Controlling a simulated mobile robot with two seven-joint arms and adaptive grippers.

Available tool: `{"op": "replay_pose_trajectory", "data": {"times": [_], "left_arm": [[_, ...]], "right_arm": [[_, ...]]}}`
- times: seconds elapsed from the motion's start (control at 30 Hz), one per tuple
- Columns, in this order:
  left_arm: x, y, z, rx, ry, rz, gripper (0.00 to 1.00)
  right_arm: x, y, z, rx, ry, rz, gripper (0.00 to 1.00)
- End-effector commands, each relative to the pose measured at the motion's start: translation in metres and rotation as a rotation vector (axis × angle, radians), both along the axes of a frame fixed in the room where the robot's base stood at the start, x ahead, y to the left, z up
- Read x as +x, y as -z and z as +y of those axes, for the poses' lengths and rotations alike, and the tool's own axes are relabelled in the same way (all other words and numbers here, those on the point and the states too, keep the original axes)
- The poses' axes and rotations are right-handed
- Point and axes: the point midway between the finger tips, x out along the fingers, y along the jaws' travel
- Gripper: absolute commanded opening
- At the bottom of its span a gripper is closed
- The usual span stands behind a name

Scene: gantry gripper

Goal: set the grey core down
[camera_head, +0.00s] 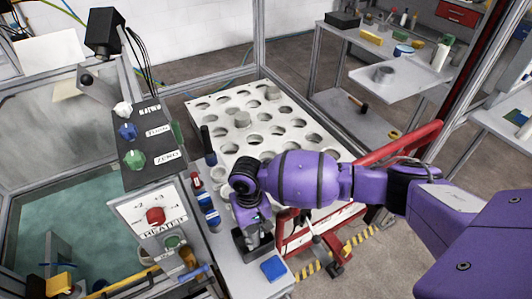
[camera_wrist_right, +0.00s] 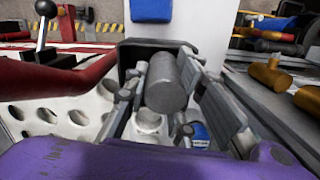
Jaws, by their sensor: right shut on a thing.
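The grey core (camera_wrist_right: 168,84) is a plain cylinder, clasped between the grey fingers of my right gripper (camera_wrist_right: 168,104) in the wrist view. In the head view my right gripper (camera_head: 251,217) hangs from the purple arm over the narrow bench strip, and the core is hidden there. A black square-edged holder (camera_head: 262,250) lies just below the gripper. Its dark rim (camera_wrist_right: 126,52) also shows behind the core in the wrist view. I cannot tell whether the core touches it. My left gripper is not in view.
A white tray with round holes (camera_head: 205,103) holds a few grey cylinders behind the arm. A blue block (camera_head: 273,268) lies on the bench before the holder. The heater control box (camera_head: 155,218) and small bottles (camera_head: 209,214) stand left. A red frame (camera_head: 400,143) stands right.

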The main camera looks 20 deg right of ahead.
Motion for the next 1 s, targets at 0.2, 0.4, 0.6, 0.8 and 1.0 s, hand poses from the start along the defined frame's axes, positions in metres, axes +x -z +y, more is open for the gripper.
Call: {"op": "replay_pose_trajectory", "data": {"times": [0.2,0.4,0.6,0.8,1.0], "left_arm": [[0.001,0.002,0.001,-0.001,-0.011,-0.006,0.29],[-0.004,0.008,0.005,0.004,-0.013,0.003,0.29],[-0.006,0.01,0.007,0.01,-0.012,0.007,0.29],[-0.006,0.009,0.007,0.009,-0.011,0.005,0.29],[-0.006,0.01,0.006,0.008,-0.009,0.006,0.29]], "right_arm": [[0.016,0.018,-0.002,-0.004,-0.001,-0.004,0.0],[0.02,0.039,-0.003,-0.003,0.0,-0.002,0.0],[0.022,0.054,-0.003,-0.003,-0.001,-0.006,0.0],[0.022,0.053,-0.003,-0.003,-0.001,-0.007,0.0],[0.022,0.057,-0.003,-0.004,-0.001,-0.006,0.33]]}}
